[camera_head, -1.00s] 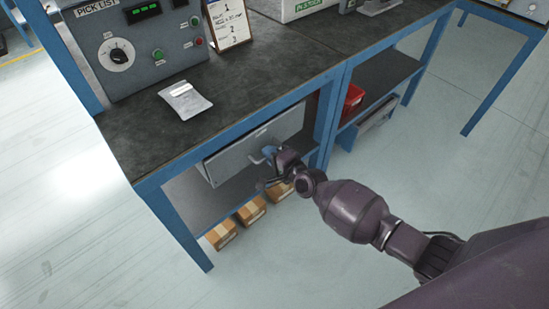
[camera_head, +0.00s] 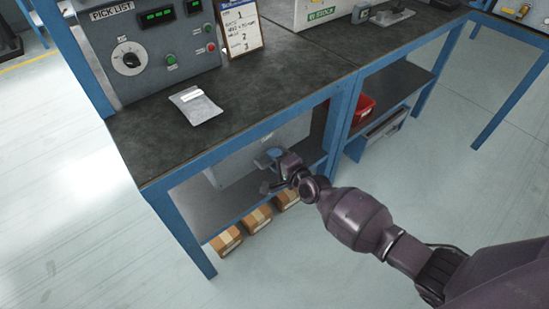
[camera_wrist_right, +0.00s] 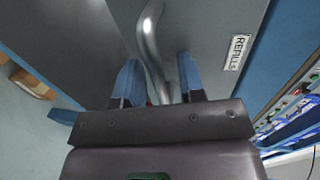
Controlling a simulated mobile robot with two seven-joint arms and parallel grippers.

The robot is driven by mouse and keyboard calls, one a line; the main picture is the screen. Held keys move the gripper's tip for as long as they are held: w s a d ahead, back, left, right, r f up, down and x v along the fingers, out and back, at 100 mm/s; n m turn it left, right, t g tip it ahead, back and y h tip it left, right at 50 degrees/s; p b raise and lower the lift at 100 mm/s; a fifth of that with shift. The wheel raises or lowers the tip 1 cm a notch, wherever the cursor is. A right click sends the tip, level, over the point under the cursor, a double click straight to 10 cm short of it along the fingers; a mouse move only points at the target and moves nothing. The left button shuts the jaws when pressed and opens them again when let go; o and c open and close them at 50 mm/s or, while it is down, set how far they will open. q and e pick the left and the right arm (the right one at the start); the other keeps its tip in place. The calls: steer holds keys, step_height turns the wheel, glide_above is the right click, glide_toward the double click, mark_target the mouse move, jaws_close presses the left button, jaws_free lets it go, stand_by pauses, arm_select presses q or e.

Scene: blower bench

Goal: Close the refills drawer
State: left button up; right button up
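The grey refills drawer front (camera_head: 225,171) is under the left bench top in the head view, partly hidden by the blue front rail. In the right wrist view the drawer front (camera_wrist_right: 205,30) fills the background, with a white REFILLS label (camera_wrist_right: 237,53). Its curved metal handle (camera_wrist_right: 150,40) runs down between the two blue fingers of my right gripper (camera_wrist_right: 159,80). The fingers stand apart, with gaps visible beside the handle. In the head view my right gripper (camera_head: 268,160) is at the drawer front. My left gripper is not in view.
Cardboard boxes (camera_head: 257,219) line the area below the drawer. A blue bench leg (camera_head: 340,120) stands right of my gripper, with a red bin (camera_head: 364,108) beyond it. A control box (camera_head: 150,55) and a silver pouch (camera_head: 195,105) are on the bench top.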

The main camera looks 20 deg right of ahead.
steer(key=shift+s+d+r, duration=0.15)
steer(key=shift+s+r, duration=0.05)
steer(key=shift+s, duration=0.15)
arm_select(q)
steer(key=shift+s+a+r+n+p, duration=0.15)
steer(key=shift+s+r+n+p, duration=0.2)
steer(key=shift+p, duration=0.75)
arm_select(e)
steer(key=v, duration=0.9)
steer(key=shift+s, duration=0.35)
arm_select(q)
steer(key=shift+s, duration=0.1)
arm_select(e)
steer(key=shift+d, duration=0.1)
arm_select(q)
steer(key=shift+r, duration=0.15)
